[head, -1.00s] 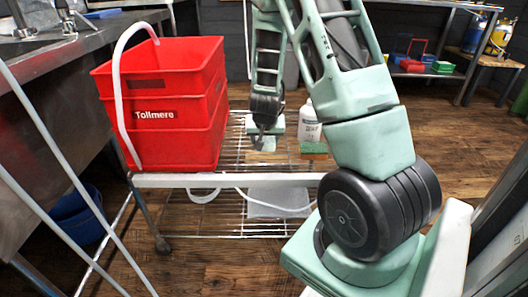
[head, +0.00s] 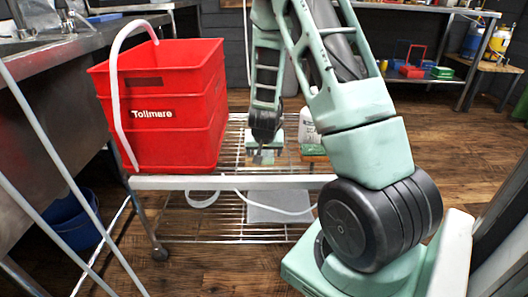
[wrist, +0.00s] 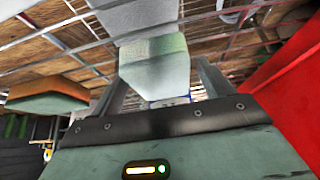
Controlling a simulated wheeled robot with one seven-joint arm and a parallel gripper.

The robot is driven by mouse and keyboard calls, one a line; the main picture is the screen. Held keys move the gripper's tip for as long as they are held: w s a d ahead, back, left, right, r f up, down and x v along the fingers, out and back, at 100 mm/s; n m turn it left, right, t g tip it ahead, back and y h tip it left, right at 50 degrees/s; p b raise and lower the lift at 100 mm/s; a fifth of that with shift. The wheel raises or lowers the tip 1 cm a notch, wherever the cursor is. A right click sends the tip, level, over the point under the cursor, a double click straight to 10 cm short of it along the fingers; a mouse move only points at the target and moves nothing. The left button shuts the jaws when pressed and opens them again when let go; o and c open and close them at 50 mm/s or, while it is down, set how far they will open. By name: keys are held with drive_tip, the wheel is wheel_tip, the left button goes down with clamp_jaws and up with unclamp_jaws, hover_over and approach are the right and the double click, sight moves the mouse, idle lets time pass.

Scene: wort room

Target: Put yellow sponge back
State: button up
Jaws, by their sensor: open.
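No plainly yellow sponge shows. A sponge-like block with a green face (head: 312,150) lies on the wire rack, right of my gripper. In the wrist view it seems to be the block with an orange-brown side (wrist: 48,88), left of the fingers. My gripper (head: 264,153) is low over the rack, right of the red crate, its tips small and hard to make out. In the wrist view my gripper (wrist: 163,85) is open, with a pale grey-white block (wrist: 155,68) showing between or just beyond its fingers; contact cannot be told.
A red crate (head: 165,120) with a white hose (head: 116,90) stands on the rack (head: 215,225) at left. A white bottle (head: 308,125) stands behind the green-faced block. A steel counter (head: 60,60) is at far left. Wooden floor (head: 450,160) at right is clear.

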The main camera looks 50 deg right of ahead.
drive_tip(key=p+v, duration=0.6)
drive_tip(key=v, duration=0.5)
drive_tip(key=s+a+r+n+y, duration=0.1)
drive_tip(key=a+r+n+y, duration=0.25)
drive_tip(key=a, duration=0.95)
drive_tip(key=a+r+n+y, duration=0.3)
drive_tip(key=a+n, duration=0.2)
drive_tip(key=a, duration=0.9)
drive_tip(key=s+a+r+n+g, duration=0.2)
drive_tip(key=s+a+n, duration=0.2)
drive_tip(key=s, duration=0.5)
drive_tip(key=s+a+r+n+g+h, duration=0.1)
drive_tip(key=s+a+r+n, duration=0.1)
drive_tip(key=s+a+n, duration=0.3)
drive_tip(key=s+a, duration=0.2)
drive_tip(key=s, duration=0.2)
drive_tip(key=shift+s+a+r+g, duration=0.3)
drive_tip(key=shift+a+r+g, duration=0.1)
drive_tip(key=shift+r, duration=0.1)
wheel_tip(320, 180, up, 32)
drive_tip(key=p, duration=3.1)
drive_tip(key=shift+p, duration=0.35)
